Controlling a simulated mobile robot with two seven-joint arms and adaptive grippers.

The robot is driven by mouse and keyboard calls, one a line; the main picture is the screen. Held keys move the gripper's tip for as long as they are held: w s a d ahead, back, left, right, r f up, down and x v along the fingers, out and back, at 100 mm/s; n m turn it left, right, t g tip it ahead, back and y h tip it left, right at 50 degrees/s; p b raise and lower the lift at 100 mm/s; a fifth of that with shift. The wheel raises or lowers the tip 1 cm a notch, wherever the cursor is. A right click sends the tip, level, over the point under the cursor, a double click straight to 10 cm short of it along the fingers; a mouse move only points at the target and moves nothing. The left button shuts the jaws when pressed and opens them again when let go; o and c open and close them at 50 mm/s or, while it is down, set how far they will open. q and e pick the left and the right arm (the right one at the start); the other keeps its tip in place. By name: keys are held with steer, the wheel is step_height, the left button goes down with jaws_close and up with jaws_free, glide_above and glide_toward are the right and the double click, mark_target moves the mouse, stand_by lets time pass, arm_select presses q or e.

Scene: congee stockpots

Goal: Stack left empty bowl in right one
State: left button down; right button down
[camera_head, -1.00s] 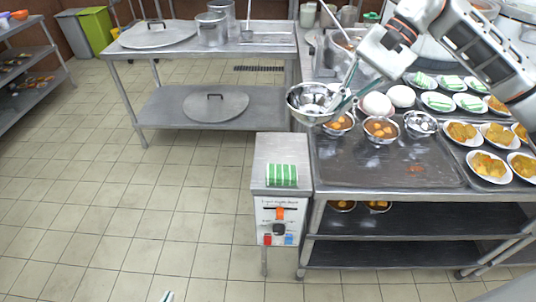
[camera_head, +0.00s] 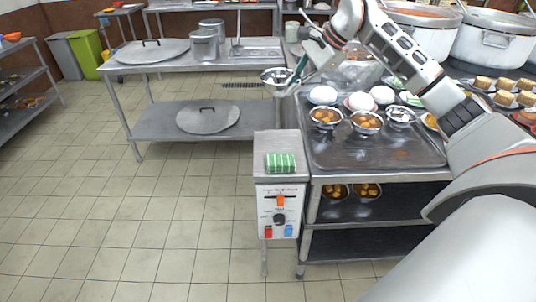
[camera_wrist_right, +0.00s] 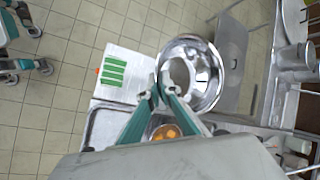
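My right gripper (camera_head: 294,82) is shut on the rim of a shiny empty metal bowl (camera_head: 277,76). It holds the bowl in the air, left of the counter's food. In the right wrist view the bowl (camera_wrist_right: 207,95) hangs at the fingertips (camera_wrist_right: 163,92), its hollow facing the camera. A second small metal bowl (camera_head: 400,115), apparently empty, stands on the dark tray, right of two filled bowls.
Two metal bowls of orange-brown food (camera_head: 326,118) (camera_head: 367,122) stand on the dark tray (camera_head: 400,150). White rounded items (camera_head: 360,102) sit behind them. A control box with a green-striped item (camera_head: 281,162) adjoins the counter. Large pots (camera_head: 493,42) stand at back right. Floor at left is clear.

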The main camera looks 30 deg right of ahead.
step_height(320, 180, down, 20)
steer(key=shift+w+d+f+b, duration=0.1)
steer(key=shift+b, duration=0.55)
steer(key=c, duration=2.3)
jaws_free()
steer(key=shift+f, duration=0.1)
